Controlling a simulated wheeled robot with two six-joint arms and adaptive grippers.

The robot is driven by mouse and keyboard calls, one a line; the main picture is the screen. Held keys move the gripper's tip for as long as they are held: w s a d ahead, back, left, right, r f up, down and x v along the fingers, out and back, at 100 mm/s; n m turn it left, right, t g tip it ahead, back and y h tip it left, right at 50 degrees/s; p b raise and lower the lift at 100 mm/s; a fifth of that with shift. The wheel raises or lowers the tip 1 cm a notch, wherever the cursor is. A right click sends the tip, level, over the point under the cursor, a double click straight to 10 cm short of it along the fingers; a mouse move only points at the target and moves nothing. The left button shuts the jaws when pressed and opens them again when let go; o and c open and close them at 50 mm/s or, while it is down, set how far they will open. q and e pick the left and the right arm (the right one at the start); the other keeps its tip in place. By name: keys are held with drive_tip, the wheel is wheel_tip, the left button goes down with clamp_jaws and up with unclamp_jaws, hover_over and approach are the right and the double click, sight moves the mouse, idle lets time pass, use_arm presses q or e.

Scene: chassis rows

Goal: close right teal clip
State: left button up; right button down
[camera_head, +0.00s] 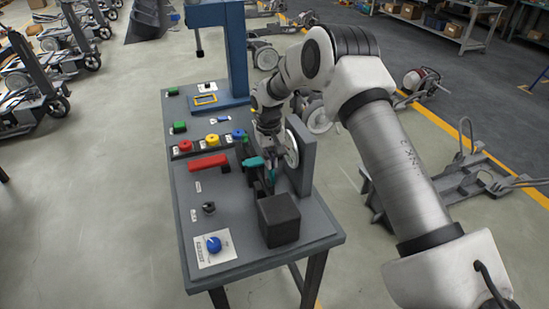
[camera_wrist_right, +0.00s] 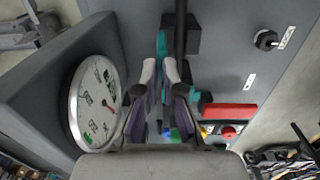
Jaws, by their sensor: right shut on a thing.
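The teal clip (camera_head: 253,162) is on the grey bench, beside the right end of a red bar. In the right wrist view a teal strip of it (camera_wrist_right: 162,46) shows just beyond my fingertips, and another teal piece (camera_wrist_right: 194,97) shows beside the right finger. My right gripper (camera_head: 262,168) reaches down over the clip. In the wrist view the pale fingertips of my right gripper (camera_wrist_right: 160,72) are close together, on either side of the clip's line. The fingers hide part of the clip. My left gripper is not in view.
A round dial gauge (camera_head: 291,149) on an upright grey plate (camera_head: 303,160) stands close to the right of my gripper. A black block (camera_head: 278,218) is in front. The red bar (camera_head: 208,162), coloured buttons (camera_head: 213,140) and a blue knob (camera_head: 214,244) are to the left.

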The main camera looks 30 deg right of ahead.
drive_tip(key=shift+w+a+h, duration=0.25)
drive_tip(key=shift+a+h, duration=0.4)
drive_tip(key=shift+h, duration=0.15)
drive_tip(key=shift+a+f+h, duration=0.25)
drive_tip(key=shift+a+h, duration=0.05)
drive_tip(key=shift+h, duration=0.1)
drive_tip(key=shift+w+a+f+g+h+b, duration=0.25)
drive_tip(key=shift+a+f+g+h+b, duration=0.15)
drive_tip(key=shift+a+h+b, duration=0.35)
drive_tip(key=w+a+f+g+h+b, duration=0.1)
drive_tip(key=a+f+h+b, duration=0.3)
drive_tip(key=h+b, duration=0.7)
drive_tip(key=shift+a+f+g+h+b, duration=0.35)
drive_tip(key=shift+f+g+b, duration=0.6)
drive_tip(key=shift+b, duration=3.45)
drive_tip(key=shift+w, duration=0.1)
